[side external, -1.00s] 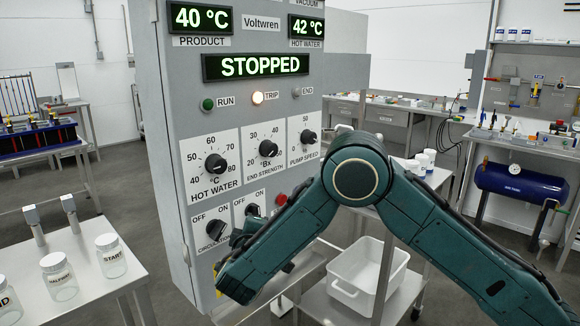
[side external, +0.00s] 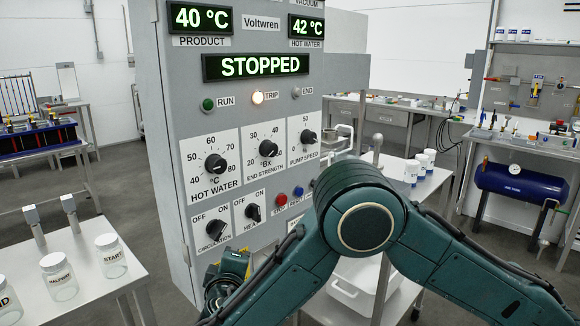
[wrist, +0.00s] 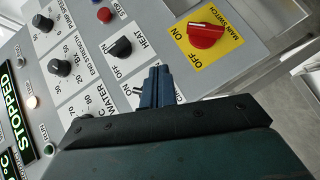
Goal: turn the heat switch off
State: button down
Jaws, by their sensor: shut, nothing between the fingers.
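The heat switch (side external: 253,212) is a black rotary knob on the grey panel, right of the circulation switch (side external: 213,231), with OFF and ON marks above it. I cannot tell for sure which mark it points to. In the wrist view the heat knob (wrist: 120,47) is up and left of my gripper (wrist: 157,72). The blue fingers are shut and empty, apart from the heat knob, and appear over the circulation area, hiding part of it. In the side view my fingers are hidden behind my own arm.
The red main switch (wrist: 206,36) on its yellow plate is close right of the heat switch in the wrist view. A red stop button (side external: 281,199) and a blue button (side external: 298,192) sit beside the switches. The display (side external: 258,66) reads STOPPED; the trip lamp (side external: 258,97) glows.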

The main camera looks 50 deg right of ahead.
jog(key=shift+s+a, duration=0.5)
jog(key=shift+s, duration=0.05)
jog(key=m+g+y, duration=0.4)
jog(key=m+g, duration=0.2)
jog(key=m, duration=0.2)
send_near(249, 218)
notch_tip(249, 218, up, 3)
jog(key=s+a, duration=0.2)
jog(key=s, duration=0.1)
jog(key=shift+w+f, duration=0.15)
jog(key=shift+f, duration=0.15)
jog(key=shift+x, duration=5)
